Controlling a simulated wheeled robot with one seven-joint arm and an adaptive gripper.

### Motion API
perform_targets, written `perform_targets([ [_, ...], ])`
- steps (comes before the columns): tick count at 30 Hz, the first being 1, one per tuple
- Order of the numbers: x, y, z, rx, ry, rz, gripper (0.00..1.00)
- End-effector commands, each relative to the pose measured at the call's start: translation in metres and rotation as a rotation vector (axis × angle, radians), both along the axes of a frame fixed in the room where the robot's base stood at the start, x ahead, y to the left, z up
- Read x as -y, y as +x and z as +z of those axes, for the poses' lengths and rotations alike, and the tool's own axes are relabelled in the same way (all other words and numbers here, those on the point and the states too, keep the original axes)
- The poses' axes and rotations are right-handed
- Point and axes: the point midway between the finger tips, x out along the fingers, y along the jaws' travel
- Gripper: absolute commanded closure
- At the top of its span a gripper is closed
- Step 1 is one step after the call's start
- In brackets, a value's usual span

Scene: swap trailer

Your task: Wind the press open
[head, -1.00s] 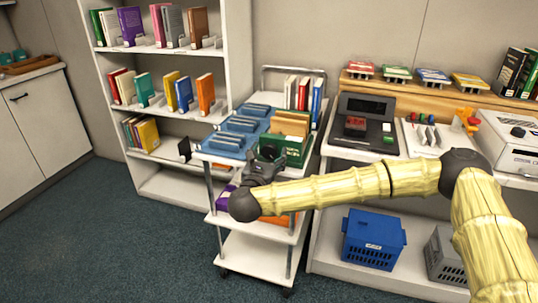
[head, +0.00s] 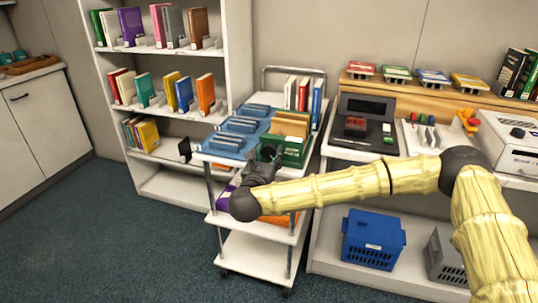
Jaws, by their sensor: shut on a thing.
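My gripper (head: 268,156) is dark and reaches over the near edge of the white cart's top. Its fingers are close together at the near left end of a green box (head: 294,157) with tan cards or boards standing in it. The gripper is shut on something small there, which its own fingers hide. I cannot tell whether it is a handle or part of the box. No press or winding handle can be clearly made out.
Blue trays (head: 226,142) fill the cart's left side, and upright books (head: 303,93) stand behind. A counter with a black device (head: 366,122) is at right. Carpet (head: 130,245) at left is clear.

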Motion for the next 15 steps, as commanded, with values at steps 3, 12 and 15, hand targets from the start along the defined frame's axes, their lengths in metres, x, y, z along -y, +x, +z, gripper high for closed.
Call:
perform_targets([
  [3,0.0001,-0.0002,0.0019,-0.022,-0.066,-0.001,0.77],
  [12,0.0003,-0.0003,0.0028,-0.103,-0.315,-0.001,0.77],
  [15,-0.0001,-0.0003,0.0035,-0.132,-0.405,0.0,0.77],
])
